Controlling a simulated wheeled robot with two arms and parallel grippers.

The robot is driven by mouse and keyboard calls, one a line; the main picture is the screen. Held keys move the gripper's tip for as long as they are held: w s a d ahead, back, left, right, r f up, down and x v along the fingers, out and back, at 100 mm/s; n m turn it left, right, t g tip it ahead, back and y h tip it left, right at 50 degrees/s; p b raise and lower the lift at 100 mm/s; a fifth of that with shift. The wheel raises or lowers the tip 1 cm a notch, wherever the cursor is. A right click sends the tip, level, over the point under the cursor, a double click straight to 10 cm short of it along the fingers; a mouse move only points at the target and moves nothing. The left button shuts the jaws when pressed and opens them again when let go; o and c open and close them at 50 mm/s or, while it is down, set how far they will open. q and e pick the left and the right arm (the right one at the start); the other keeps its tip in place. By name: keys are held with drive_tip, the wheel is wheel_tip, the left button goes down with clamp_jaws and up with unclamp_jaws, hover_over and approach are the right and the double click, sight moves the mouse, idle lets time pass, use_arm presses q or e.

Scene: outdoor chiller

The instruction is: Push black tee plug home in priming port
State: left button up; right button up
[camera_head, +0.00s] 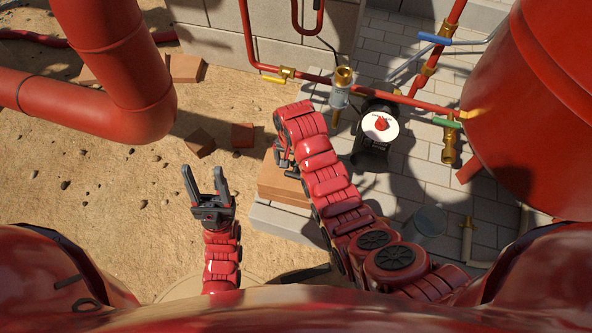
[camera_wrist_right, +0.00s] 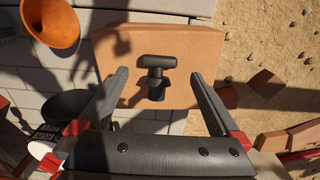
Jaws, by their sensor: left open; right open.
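The black tee plug (camera_wrist_right: 156,72) stands upright on a tan block (camera_wrist_right: 195,48) in the right wrist view, crossbar on top. My right gripper (camera_wrist_right: 159,80) is open, its two fingers apart on either side of the plug; I see no contact. In the head view my right gripper (camera_head: 284,157) is over the block (camera_head: 283,186), and the arm hides the plug. My left gripper (camera_head: 207,184) is open and empty above the sand. A black pump-like unit (camera_head: 372,152) with a white disc and red part stands on the paving; I cannot make out the priming port.
Red pipes with brass valves (camera_head: 449,148) run right of my right arm. A large red tank (camera_head: 540,110) fills the right side, and a thick red pipe (camera_head: 112,60) the upper left. Loose bricks (camera_head: 243,135) lie on the sand. An orange round thing (camera_wrist_right: 52,22) is near the block.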

sight(293, 176)
wheel_tip(293, 176, down, 2)
drive_tip(key=shift+f, duration=0.2)
wheel_tip(293, 176, down, 4)
drive_tip(key=shift+w+f+b, duration=0.1)
drive_tip(key=shift+f+b, duration=0.05)
drive_tip(key=shift+b, duration=0.9)
drive_tip(key=shift+f, duration=0.4)
drive_tip(key=c, duration=1.2)
drive_tip(key=shift+r, duration=0.2)
